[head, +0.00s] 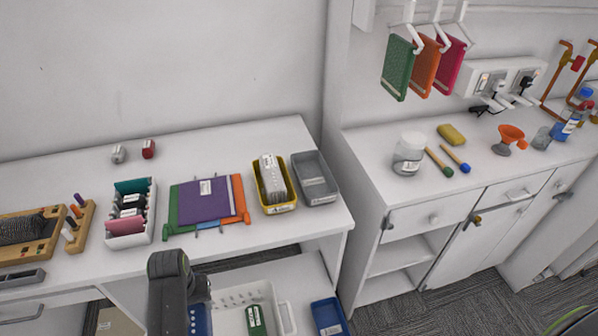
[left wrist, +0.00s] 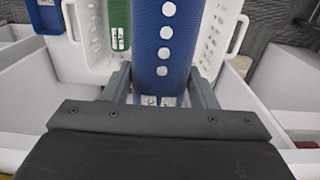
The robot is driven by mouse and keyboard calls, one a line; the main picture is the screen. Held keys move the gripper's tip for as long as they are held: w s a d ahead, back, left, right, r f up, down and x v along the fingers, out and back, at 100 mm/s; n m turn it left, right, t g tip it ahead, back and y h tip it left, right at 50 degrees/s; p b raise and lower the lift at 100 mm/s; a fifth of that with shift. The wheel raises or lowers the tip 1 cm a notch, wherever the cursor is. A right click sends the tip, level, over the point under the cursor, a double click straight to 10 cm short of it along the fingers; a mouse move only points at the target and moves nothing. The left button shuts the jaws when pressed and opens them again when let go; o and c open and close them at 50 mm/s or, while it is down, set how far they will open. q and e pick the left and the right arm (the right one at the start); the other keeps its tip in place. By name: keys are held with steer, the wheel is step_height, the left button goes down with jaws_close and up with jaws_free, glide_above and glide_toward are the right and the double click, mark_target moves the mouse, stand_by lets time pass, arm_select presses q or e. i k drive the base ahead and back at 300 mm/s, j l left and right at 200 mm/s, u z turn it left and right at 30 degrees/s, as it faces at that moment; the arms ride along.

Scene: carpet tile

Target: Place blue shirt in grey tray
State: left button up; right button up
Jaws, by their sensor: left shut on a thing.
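My left gripper (head: 197,292) is low at the front of the table, over the left part of a white basket. In the left wrist view its fingers (left wrist: 160,88) are shut on the blue shirt (left wrist: 162,40), a flat folded blue piece with a row of white dots. Only a blue edge of the shirt (head: 200,320) shows in the head view, below the gripper. My right gripper is not in view.
The white basket (head: 284,318) holds a green folded item (head: 256,320); a blue tray (head: 328,316) is beside it. The yellow tray (head: 281,209) holds a white item. Purple, green and orange folders (head: 205,203) lie left of it. A white counter (head: 375,150) stands at right.

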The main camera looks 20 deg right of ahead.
mark_target(313, 181)
steer(key=k+l, duration=0.1)
steer(key=l, duration=0.4)
steer(key=k+l, duration=0.1)
steer(key=l, duration=0.45)
steer(key=k+l, duration=0.1)
steer(key=l, duration=0.4)
steer(key=k+l, duration=0.1)
steer(key=l, duration=0.4)
